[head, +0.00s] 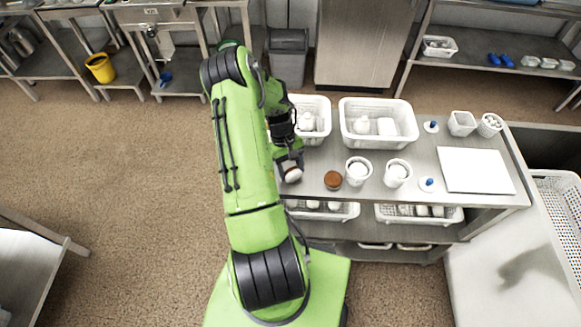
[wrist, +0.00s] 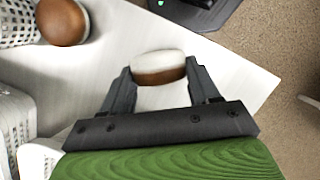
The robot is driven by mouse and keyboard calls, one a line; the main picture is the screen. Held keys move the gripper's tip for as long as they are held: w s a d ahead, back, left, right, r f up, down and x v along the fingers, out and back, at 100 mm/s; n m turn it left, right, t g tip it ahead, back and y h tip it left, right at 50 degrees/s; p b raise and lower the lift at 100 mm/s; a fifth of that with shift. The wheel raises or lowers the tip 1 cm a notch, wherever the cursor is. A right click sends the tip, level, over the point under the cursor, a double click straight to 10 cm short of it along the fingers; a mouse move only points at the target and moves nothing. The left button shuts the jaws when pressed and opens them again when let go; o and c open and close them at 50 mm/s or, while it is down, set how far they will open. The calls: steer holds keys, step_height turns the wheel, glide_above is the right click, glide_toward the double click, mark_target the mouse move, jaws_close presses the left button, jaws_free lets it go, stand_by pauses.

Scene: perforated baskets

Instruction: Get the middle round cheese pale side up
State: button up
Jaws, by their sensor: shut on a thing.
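My gripper (wrist: 163,82) is shut on a round cheese (wrist: 160,69) with one pale face and one brown face. In the wrist view its pale part is toward the top and its brown part toward the gripper. In the head view my gripper (head: 289,160) and the held cheese (head: 292,175) are at the left end of the counter (head: 312,180); I cannot tell whether the cheese touches the counter. Another round cheese (head: 332,180) lies to its right, brown side up, and also shows in the wrist view (wrist: 63,22).
Two small white perforated baskets (head: 358,169) (head: 397,174) stand right of the brown cheese. Larger white baskets (head: 378,122) (head: 313,119) stand behind. A white board (head: 475,170) and blue-knobbed items (head: 428,184) are at the right. The counter's left edge is close to my gripper.

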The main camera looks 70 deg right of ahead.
steer(key=shift+f+b, duration=0.45)
steer(key=o, duration=1.2)
steer(key=shift+c, duration=0.2)
steer(key=shift+r, duration=0.1)
steer(key=v, duration=1.5)
steer(key=shift+r, duration=0.35)
steer(key=shift+d, duration=0.1)
